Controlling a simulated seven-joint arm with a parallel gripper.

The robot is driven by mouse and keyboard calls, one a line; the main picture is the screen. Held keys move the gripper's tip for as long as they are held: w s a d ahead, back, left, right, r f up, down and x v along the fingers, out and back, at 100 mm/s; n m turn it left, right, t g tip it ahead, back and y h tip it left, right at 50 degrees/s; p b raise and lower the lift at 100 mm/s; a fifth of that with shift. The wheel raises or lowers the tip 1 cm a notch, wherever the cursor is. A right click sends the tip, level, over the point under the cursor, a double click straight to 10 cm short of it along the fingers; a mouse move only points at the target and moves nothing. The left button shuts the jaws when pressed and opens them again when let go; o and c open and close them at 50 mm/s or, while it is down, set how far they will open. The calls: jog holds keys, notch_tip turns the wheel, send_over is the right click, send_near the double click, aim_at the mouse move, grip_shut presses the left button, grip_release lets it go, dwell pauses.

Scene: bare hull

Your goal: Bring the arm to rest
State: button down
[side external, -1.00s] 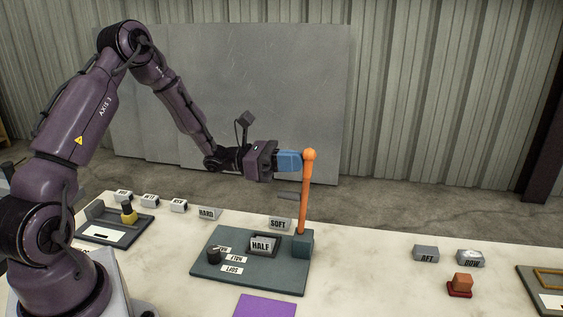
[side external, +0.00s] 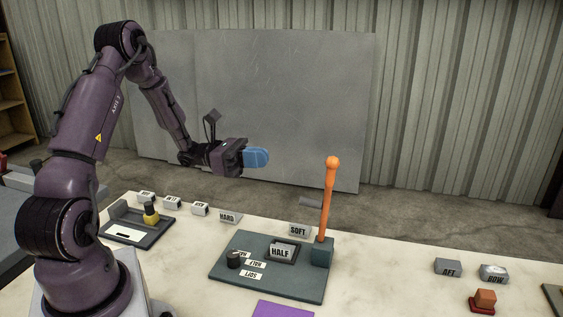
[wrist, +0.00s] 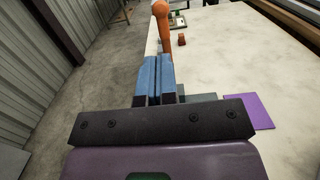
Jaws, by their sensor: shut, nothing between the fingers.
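My gripper (side external: 257,157) is shut and empty, its blue fingers pressed together. It is in the air behind and above the teal board (side external: 225,272), to the left of the orange lever (side external: 328,205) and apart from it. In the wrist view the shut blue fingers (wrist: 153,72) point toward the orange lever (wrist: 161,20). The lever stands nearly upright from a teal block (side external: 321,253) on the board. A HALF block (side external: 281,252) sits in a recess of the board, beside a black knob (side external: 233,260).
Blocks SOFT (side external: 299,231) and HARD (side external: 230,217) stand behind the board. A dark tray (side external: 118,236) with a yellow-based knob (side external: 151,213) is at left. AFT (side external: 448,268) and BOW (side external: 494,273) blocks and a red button (side external: 485,298) are at right. A purple mat (side external: 283,309) lies in front.

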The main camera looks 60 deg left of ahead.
jog(key=s+d+f+m+g+y, duration=0.1)
jog(key=s+d+m+g+y, duration=0.4)
jog(key=s+d+m+g, duration=0.6)
jog(key=s+d+r+m+t+y, duration=0.1)
jog(key=s+d+r+m+y, duration=0.1)
jog(key=r+m+y, duration=0.2)
jog(key=s+d+r+m+t+y, duration=0.2)
jog(key=r+m, duration=0.6)
jog(key=m, duration=0.4)
jog(key=shift+s+d+r+y, duration=0.15)
jog(key=shift+s+d+y, duration=0.35)
jog(key=shift+y, duration=0.7)
